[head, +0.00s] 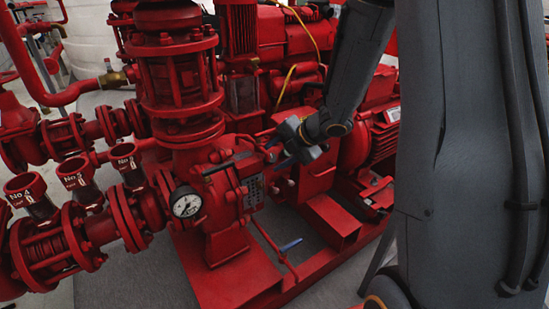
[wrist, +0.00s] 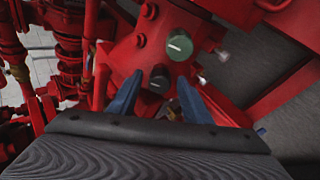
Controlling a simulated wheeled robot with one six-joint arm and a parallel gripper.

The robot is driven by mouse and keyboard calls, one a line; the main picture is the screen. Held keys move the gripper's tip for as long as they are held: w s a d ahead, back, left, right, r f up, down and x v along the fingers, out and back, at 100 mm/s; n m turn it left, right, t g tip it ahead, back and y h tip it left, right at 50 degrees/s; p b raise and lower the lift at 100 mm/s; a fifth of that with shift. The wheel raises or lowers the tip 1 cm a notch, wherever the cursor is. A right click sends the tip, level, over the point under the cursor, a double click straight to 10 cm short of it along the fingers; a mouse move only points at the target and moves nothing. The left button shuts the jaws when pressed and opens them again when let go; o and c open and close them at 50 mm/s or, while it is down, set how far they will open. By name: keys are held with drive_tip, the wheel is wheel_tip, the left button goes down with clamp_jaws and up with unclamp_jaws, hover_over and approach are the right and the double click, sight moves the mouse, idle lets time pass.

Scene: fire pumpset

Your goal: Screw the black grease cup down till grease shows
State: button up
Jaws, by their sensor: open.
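The black grease cup (wrist: 157,84), a small round knob with a pale mark on top, sits on a red housing in the wrist view. A larger green cup (wrist: 180,46) with a white mark stands just beyond it, slightly right. My gripper (wrist: 159,79) is open, its two blue-grey fingers to the left and right of the black cup in the picture, with gaps on both sides. I cannot tell how far the fingertips are above it. In the head view my gripper (head: 274,152) is beside the red pump body; the cups cannot be made out there. No grease is visible.
A pressure gauge (head: 186,202) is on the pump front. Several red pipes and flanged valves crowd the left, and a red motor (head: 372,145) stands right. Pale fittings (wrist: 222,54) stick out right of the green cup. Grey floor (wrist: 250,82) shows between the frame parts.

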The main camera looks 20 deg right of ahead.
drive_tip(key=c, duration=1)
drive_tip(key=shift+c, duration=0.2)
drive_tip(key=shift+m+p, duration=0.4)
drive_tip(key=shift+p, duration=0.1)
drive_tip(key=shift+s+r+m+t+p, duration=0.15)
drive_tip(key=shift+m+t+p, duration=0.15)
drive_tip(key=shift+m+p, duration=0.8)
drive_tip(key=m+t+p, duration=0.1)
drive_tip(key=m+p, duration=0.2)
drive_tip(key=shift+m+y+p, duration=0.3)
drive_tip(key=shift+p, duration=0.05)
drive_tip(key=m+p, duration=0.1)
drive_tip(key=m, duration=0.1)
drive_tip(key=m+t+p, duration=0.1)
drive_tip(key=m+p, duration=0.1)
drive_tip(key=shift+s+f+p, duration=0.1)
drive_tip(key=shift+f+p, duration=0.1)
drive_tip(key=shift+p, duration=0.1)
drive_tip(key=shift+f+m+t+p, duration=0.1)
drive_tip(key=shift+m+t+p, duration=0.2)
drive_tip(key=shift+m+p, duration=0.8)
drive_tip(key=shift+m, duration=0.3)
